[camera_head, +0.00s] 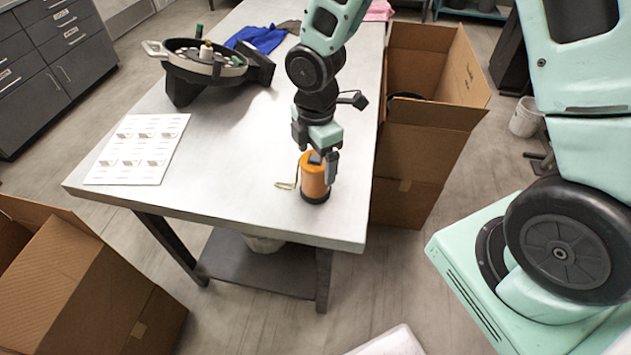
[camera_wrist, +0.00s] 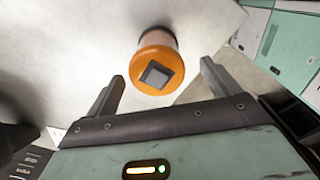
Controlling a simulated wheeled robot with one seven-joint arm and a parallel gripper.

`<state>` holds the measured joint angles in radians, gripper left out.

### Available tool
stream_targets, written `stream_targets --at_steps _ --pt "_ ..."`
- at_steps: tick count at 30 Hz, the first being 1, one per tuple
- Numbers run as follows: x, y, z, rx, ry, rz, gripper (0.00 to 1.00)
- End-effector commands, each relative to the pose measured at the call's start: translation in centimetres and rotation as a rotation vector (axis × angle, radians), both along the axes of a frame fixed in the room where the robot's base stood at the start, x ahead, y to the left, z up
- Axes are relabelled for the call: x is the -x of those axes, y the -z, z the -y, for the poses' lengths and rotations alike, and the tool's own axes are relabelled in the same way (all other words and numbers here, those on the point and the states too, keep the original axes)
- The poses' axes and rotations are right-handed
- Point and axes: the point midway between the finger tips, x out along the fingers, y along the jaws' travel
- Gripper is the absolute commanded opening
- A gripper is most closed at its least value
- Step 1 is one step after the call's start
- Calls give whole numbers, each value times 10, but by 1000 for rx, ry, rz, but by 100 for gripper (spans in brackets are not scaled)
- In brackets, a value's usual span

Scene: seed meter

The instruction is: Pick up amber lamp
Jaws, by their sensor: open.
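The amber lamp (camera_head: 314,180) is a small orange cylinder with a dark base, standing upright on the metal table (camera_head: 240,190) near its front right edge. In the wrist view its orange top (camera_wrist: 157,64) with a dark square patch shows just beyond and between my fingertips. My gripper (camera_head: 316,160) is above the lamp, pointing down, with its fingers partly in front of the lamp's top in the head view. In the wrist view my gripper (camera_wrist: 160,80) is open, with a finger to each side and nothing held. I cannot tell whether a finger touches the lamp.
A thin yellowish loop (camera_head: 287,185) lies left of the lamp. A white sheet with small items (camera_head: 138,150), a round device (camera_head: 203,62) and a blue cloth (camera_head: 258,38) are on the table. Open cardboard boxes stand right (camera_head: 405,165) and front left (camera_head: 75,290). The table's middle is clear.

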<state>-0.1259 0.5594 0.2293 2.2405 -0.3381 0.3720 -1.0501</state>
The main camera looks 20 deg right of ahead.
Motion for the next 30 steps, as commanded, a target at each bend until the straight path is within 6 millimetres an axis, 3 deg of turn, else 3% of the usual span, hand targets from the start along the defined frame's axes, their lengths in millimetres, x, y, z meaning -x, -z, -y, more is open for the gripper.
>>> stream_targets --at_steps 9,17,18,23,30 --pt "-3 37 1 1 -1 -3 88" --pt "-3 40 1 0 0 -1 88" --pt "-3 40 1 0 0 -1 86" --pt "-3 40 1 0 0 -1 41" --pt "-4 40 1 0 0 0 41"
